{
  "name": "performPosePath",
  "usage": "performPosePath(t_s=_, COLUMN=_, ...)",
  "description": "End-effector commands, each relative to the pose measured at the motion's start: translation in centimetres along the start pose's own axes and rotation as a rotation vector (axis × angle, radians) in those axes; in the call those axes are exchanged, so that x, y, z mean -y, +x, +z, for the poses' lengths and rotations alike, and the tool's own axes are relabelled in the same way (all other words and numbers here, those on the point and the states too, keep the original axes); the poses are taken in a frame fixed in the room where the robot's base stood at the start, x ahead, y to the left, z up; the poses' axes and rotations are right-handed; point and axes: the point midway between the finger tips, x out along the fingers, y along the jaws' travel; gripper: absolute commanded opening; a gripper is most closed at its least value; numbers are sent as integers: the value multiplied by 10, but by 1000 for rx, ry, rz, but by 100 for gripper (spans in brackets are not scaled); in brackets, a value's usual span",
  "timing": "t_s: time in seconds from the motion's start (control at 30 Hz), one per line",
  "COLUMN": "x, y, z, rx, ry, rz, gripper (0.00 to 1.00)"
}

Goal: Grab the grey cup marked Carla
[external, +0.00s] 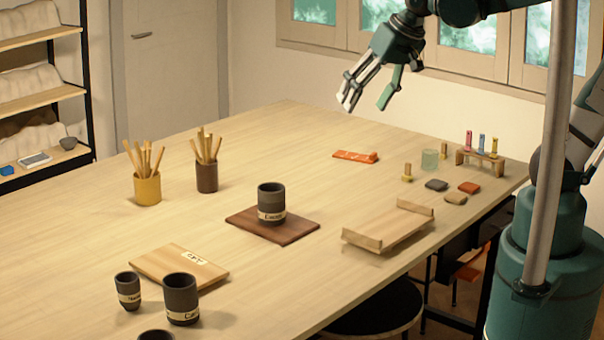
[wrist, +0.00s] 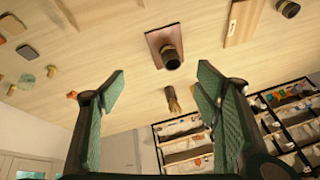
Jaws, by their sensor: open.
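Several dark grey cups with pale name bands stand on the table. One cup (external: 271,200) stands upright on a dark brown board (external: 300,230); its band is too small to read surely. A second cup (external: 181,298) at the front left has a band that seems to start with "Car". A smaller cup (external: 128,290) stands beside it, its band unclear. Another cup (external: 157,335) is cut off by the bottom edge. My gripper (external: 366,103) is open and empty, high above the table's back part. In the wrist view the board's cup (wrist: 171,58) shows beyond my open fingers.
A yellow pot (external: 148,189) and a brown pot (external: 207,176) hold upright sticks. A labelled wooden board (external: 180,268) lies behind the front cups. A wooden tray (external: 388,228), an orange object (external: 355,156) and a small rack (external: 480,162) are to the right. The table's back left is clear.

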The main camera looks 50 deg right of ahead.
Motion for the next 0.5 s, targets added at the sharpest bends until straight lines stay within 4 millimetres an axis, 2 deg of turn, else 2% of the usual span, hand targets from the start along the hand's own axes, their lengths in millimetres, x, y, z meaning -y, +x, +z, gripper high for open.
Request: performPosePath(t_s=0.5, x=97, y=44, z=-16, rx=115, ry=235, rz=15, gripper=63)
